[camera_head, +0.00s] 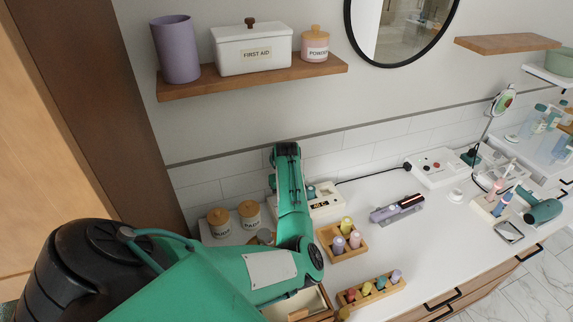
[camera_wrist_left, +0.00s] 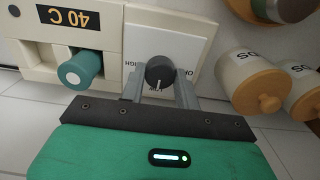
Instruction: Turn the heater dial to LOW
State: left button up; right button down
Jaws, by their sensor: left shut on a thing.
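The heater dial (camera_wrist_left: 160,72) is a round dark grey knob on a white plate in the left wrist view. Lettering beside it is partly hidden; "IGH" shows on its left. A pale mark on the knob points toward the bottom of the picture. My left gripper (camera_wrist_left: 161,88) has one finger on each side of the dial and is shut on it. A cream unit beside it bears an upside-down "40 C" display (camera_wrist_left: 68,18) and a teal knob (camera_wrist_left: 80,70). In the head view my left arm hides the dial; the cream unit (camera_head: 325,205) shows beside it. My right gripper is out of view.
Two lidded jars (camera_head: 220,222) stand close left of my arm. A wooden tray of small bottles (camera_head: 342,241) and a bottle rack (camera_head: 371,290) stand to its right. A wooden shelf (camera_head: 250,77) hangs above. The counter's middle (camera_head: 400,240) is mostly clear.

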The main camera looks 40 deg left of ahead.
pick_arm(q)
jog(key=o, duration=1)
jog(key=shift+r+b, duration=1.95)
jog(key=shift+r, duration=5)
jog(key=shift+f, duration=0.1)
